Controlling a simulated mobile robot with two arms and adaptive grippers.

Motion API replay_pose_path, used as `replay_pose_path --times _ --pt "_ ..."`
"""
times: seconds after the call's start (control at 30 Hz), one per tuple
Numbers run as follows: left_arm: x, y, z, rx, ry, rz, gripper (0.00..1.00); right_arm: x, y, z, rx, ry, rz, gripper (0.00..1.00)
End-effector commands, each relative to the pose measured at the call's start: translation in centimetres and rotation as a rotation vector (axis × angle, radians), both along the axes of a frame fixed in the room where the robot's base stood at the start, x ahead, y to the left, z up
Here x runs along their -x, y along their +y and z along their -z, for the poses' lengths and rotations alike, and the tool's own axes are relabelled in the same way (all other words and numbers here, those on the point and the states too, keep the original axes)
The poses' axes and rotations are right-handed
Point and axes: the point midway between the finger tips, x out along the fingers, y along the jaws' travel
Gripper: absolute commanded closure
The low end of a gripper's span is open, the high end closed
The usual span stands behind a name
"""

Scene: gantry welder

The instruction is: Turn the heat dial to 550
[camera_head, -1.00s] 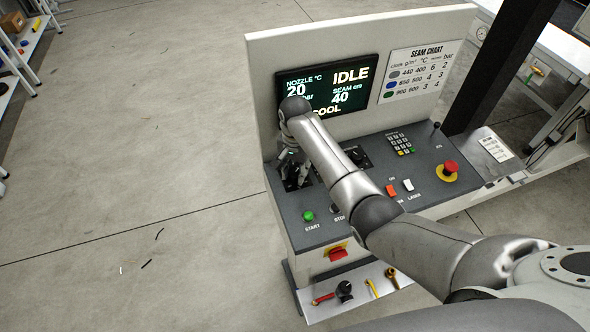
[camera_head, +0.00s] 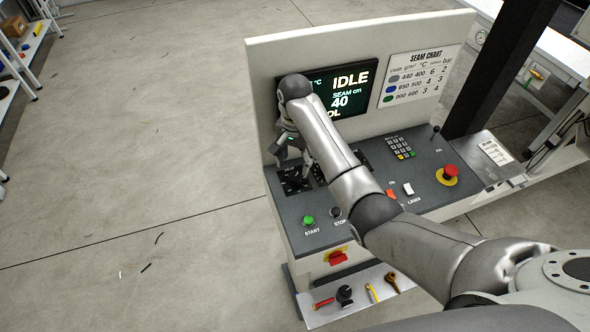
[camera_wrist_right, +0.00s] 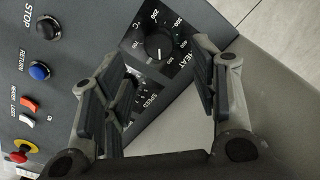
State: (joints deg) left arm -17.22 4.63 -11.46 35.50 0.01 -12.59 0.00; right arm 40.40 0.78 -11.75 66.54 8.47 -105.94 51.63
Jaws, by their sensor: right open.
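The heat dial (camera_wrist_right: 159,45) is a round black knob on a black plate with white scale numbers, in the right wrist view. A white pointer line shows on it, pointing toward the lower edge of the picture; the exact value is too small to tell. My right gripper (camera_wrist_right: 162,62) is open, its fingers to either side of the dial in that view; contact cannot be told. In the head view my right gripper (camera_head: 292,158) hangs above the panel's left end and partly hides the dial plate (camera_head: 291,184). My left gripper is not in view.
A speed dial (camera_wrist_right: 143,90) sits beside the heat dial, partly behind a finger. The screen (camera_head: 350,92) reads IDLE, partly covered by my arm. The seam chart (camera_head: 414,75), start button (camera_head: 308,220), keypad (camera_head: 400,147) and red emergency button (camera_head: 450,171) are nearby.

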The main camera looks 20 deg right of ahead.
Motion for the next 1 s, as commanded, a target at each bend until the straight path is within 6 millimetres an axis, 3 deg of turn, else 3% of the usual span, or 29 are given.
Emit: replay_pose_path --times 0.13,0.33,1.0 --pt "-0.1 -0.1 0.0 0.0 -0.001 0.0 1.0 -0.1 0.0 -3.0 -0.001 -0.003 0.0 0.45" --pt "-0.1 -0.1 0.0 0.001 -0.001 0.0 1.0 0.0 0.0 -5.1 0.001 -0.001 0.0 0.45" --pt "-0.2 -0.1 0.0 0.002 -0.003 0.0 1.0 0.0 0.0 -5.4 0.001 0.001 0.0 0.45"
